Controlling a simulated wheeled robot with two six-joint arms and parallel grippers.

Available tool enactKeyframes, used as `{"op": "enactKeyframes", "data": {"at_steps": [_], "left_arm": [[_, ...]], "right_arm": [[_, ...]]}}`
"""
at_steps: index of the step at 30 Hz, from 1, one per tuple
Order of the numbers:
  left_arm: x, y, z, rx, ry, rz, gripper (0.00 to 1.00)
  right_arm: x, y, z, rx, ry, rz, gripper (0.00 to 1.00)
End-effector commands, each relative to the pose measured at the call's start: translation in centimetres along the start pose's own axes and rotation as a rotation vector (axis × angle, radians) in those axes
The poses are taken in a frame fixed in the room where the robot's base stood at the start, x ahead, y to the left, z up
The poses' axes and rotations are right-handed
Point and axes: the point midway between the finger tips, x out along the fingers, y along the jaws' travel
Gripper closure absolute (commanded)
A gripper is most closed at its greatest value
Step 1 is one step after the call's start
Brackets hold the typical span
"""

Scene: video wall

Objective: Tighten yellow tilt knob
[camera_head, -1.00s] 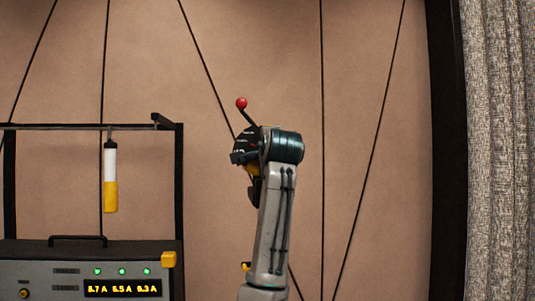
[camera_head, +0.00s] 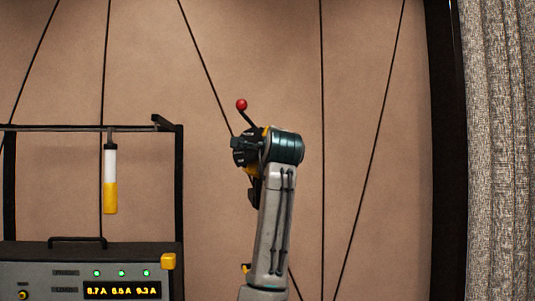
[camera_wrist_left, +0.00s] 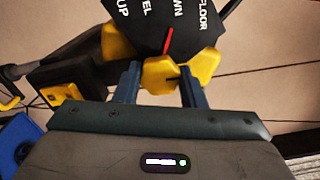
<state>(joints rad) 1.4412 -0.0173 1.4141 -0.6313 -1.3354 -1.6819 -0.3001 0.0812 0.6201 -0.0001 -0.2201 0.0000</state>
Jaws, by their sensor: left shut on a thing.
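In the left wrist view the yellow tilt knob (camera_wrist_left: 160,76) sits between the two dark fingertips of my left gripper (camera_wrist_left: 161,84), which is shut on it. Beyond it is a black dial face (camera_wrist_left: 160,20) with white words, UP, DOWN and FLOOR among them, and a red pointer line (camera_wrist_left: 168,42). In the head view my left arm rises from the bottom, and my left gripper (camera_head: 240,146) is at the black head, below a lever with a red ball (camera_head: 241,104). The knob is mostly hidden there. My right gripper is not in view.
A grey control box (camera_head: 75,270) with green lights and a yellow readout stands at lower left under a black frame. A white and yellow cylinder (camera_head: 110,180) hangs from the frame. Thin black cables cross the brown wall. A grey curtain (camera_head: 500,150) is at right.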

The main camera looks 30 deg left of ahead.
Motion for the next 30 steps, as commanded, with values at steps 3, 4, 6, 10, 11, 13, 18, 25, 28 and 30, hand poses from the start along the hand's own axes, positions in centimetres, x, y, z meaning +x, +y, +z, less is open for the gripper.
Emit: {"op": "enactKeyframes", "data": {"at_steps": [3, 4, 6, 10, 11, 13, 18, 25, 28, 30], "left_arm": [[0.0, 0.1, -0.1, 0.002, 0.001, 0.003, 0.86], [0.0, 0.1, -0.1, 0.002, 0.001, 0.003, 0.86], [0.0, 0.1, -0.1, 0.002, 0.001, 0.003, 0.59], [0.0, 0.1, -0.1, 0.001, 0.001, 0.002, 0.41], [0.0, 0.1, -0.1, 0.001, 0.001, 0.002, 0.41], [0.0, 0.1, -0.1, 0.001, 0.001, 0.002, 0.41], [-0.1, 0.1, -0.1, 0.0, 0.001, 0.001, 0.41], [-3.2, 0.5, -0.2, -0.003, 0.002, -0.002, 0.41], [-5.4, 0.5, -0.3, -0.003, 0.003, -0.003, 0.41], [-6.8, 0.4, -0.3, -0.002, 0.003, -0.003, 0.41]], "right_arm": [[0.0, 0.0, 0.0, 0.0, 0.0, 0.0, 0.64], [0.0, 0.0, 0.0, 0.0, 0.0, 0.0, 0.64], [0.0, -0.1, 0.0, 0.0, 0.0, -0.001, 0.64], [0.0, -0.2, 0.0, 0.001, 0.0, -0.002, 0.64], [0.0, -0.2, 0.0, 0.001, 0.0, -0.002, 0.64], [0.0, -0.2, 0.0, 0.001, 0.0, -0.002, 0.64], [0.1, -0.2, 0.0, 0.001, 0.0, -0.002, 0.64], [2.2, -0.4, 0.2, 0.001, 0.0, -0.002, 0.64], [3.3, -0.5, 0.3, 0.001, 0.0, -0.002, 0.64], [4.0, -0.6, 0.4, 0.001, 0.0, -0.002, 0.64]]}}
